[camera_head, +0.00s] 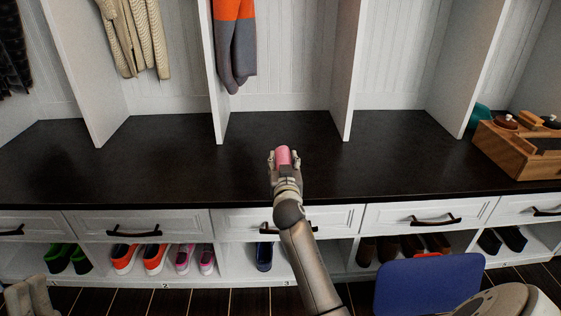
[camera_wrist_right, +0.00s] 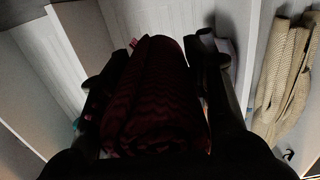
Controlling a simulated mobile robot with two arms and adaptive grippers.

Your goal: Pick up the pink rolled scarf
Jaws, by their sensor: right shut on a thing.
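The pink rolled scarf (camera_head: 284,156) is between the fingers of my right gripper (camera_head: 284,158), over the dark bench top in the head view. In the right wrist view the scarf (camera_wrist_right: 155,95) looks dark red and ribbed, and it fills the space between the two fingers of the right gripper (camera_wrist_right: 160,85). The right gripper is shut on it. Whether the scarf touches the bench is hard to tell. At the lower left of the head view a grey part of my own body shows, but the left gripper's fingers cannot be made out.
The dark bench top (camera_head: 150,165) is mostly clear around the gripper. White dividers rise behind it. A wooden box (camera_head: 520,145) stands at the right end. Drawers with dark handles and shoes sit below. A blue panel (camera_head: 430,285) is at the lower right. Clothes hang above.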

